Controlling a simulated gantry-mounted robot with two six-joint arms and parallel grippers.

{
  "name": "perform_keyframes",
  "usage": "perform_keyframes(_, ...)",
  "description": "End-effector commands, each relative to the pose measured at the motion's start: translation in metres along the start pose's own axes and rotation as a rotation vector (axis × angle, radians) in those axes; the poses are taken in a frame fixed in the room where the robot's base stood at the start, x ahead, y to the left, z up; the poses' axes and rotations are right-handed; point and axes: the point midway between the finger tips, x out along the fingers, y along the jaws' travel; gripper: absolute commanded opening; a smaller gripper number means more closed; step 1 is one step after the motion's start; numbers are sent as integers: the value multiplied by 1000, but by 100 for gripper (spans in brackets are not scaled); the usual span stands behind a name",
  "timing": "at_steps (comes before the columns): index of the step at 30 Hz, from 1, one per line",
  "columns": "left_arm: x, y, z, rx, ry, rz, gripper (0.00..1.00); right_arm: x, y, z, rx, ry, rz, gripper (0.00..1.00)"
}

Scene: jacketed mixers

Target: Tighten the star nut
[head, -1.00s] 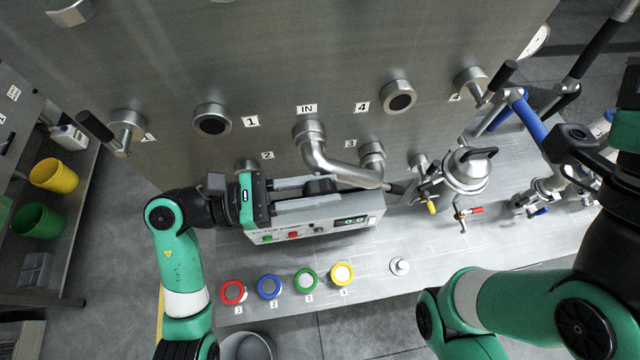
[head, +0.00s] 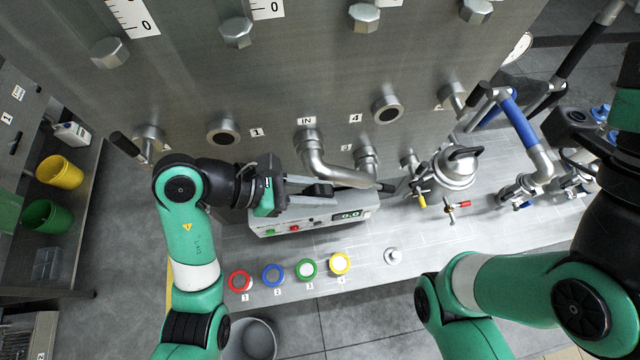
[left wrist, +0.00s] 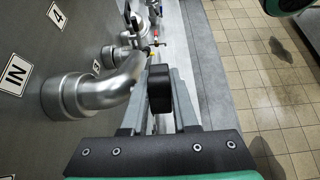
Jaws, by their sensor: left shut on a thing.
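My left gripper (head: 318,189) reaches in from the left above the silver control box (head: 290,228). In the left wrist view, a black block-shaped part (left wrist: 160,88) sits between its two grey fingers, and the gripper is shut on it. I cannot make out a star outline on this part, so I cannot tell surely that it is the star nut. My right wrist and part of its gripper (head: 628,130) show at the right edge; its fingertips are not clear.
The bent IN pipe (head: 318,170) runs close beside the left gripper. A steel pot (head: 456,165) with small valves stands to the right. Red (head: 240,281), blue, green and yellow rings lie along the bench front. The bench is bare around the small white knob (head: 393,256).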

Motion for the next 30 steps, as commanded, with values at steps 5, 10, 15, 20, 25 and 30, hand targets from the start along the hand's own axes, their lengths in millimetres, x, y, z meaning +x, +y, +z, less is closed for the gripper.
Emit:
perform_keyframes(5,0,0,1,1,30,1,0,3,0,-2,0,0,0,57)
perform_keyframes(10,0,0,0,1,36,1,0,3,0,-2,0,0,0,57)
perform_keyframes(15,0,0,0,1,35,1,0,3,0,-2,0,0,0,57)
perform_keyframes(20,0,0,0,1,34,1,49,3,0,-2,0,0,0,57)
perform_keyframes(25,0,0,0,1,34,0,57,3,0,-2,0,0,0,57)
perform_keyframes(30,-1,0,0,1,34,1,57,2,0,-2,0,0,0,57)
